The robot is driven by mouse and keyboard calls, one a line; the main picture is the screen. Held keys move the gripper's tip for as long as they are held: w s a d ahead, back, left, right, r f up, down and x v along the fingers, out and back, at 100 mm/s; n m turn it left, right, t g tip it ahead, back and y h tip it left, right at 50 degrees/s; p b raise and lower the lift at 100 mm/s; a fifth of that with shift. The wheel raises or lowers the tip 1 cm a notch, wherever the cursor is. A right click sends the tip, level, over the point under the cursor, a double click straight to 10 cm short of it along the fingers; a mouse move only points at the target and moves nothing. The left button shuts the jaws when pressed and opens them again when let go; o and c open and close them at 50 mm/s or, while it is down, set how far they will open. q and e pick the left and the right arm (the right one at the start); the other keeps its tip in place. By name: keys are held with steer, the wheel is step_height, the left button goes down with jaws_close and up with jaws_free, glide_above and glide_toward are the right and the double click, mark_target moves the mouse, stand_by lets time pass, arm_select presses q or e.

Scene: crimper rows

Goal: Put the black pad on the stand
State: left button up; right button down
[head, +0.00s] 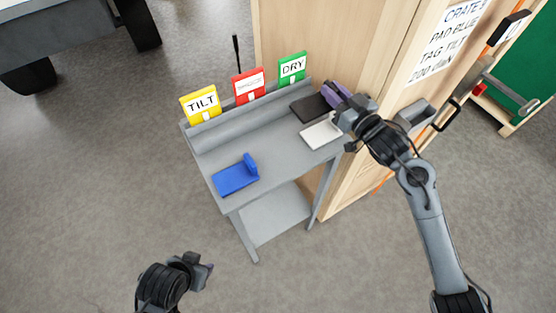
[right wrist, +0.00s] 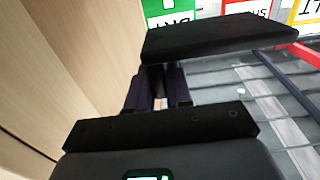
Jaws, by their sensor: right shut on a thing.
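The black pad (head: 308,108) is at the right end of the grey stand (head: 213,160), below the green DRY card. I cannot tell whether it touches the stand top. My right gripper (head: 333,95), with purple fingers, is shut on the pad's right side. In the right wrist view the black pad (right wrist: 215,37) extends beyond the fingers (right wrist: 160,82). A white pad (head: 321,132) lies on the stand just in front of it. A blue pad (head: 236,177) with a raised end lies further left. My left gripper (head: 203,270) is low in the head view, away from the stand; its jaws are unclear.
Yellow TILT (head: 201,105), red (head: 249,85) and green DRY (head: 292,68) cards stand along the back ledge. A wooden cabinet (head: 330,45) with a printed sign (head: 451,38) rises close behind and right of the stand. The stand top is bare between the blue and white pads.

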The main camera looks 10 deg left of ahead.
steer(key=shift+w+a+b, duration=0.1)
steer(key=shift+w+b, duration=0.05)
steer(key=shift+b, duration=0.3)
steer(key=shift+s+a, duration=0.2)
steer(key=shift+a, duration=0.05)
steer(key=s+a+f, duration=0.2)
steer(key=s+a+f+b, duration=0.1)
steer(key=s+a+f, duration=0.1)
steer(key=s, duration=0.1)
steer(key=s+a+f, duration=0.2)
steer(key=s+a, duration=0.1)
steer(key=shift+a+f+b, duration=0.1)
steer(key=shift+f+b, duration=0.1)
steer(key=shift+b, duration=0.15)
steer(key=shift+f+b, duration=0.5)
steer(key=shift+f, duration=1.45)
arm_select(q)
step_height(320, 180, down, 4)
steer(key=shift+f, duration=0.2)
steer(key=shift+d, duration=0.15)
arm_select(e)
steer(key=shift+f, duration=0.2)
steer(key=c, duration=1)
jaws_free()
steer(key=shift+c, duration=0.2)
steer(key=shift+r, duration=0.15)
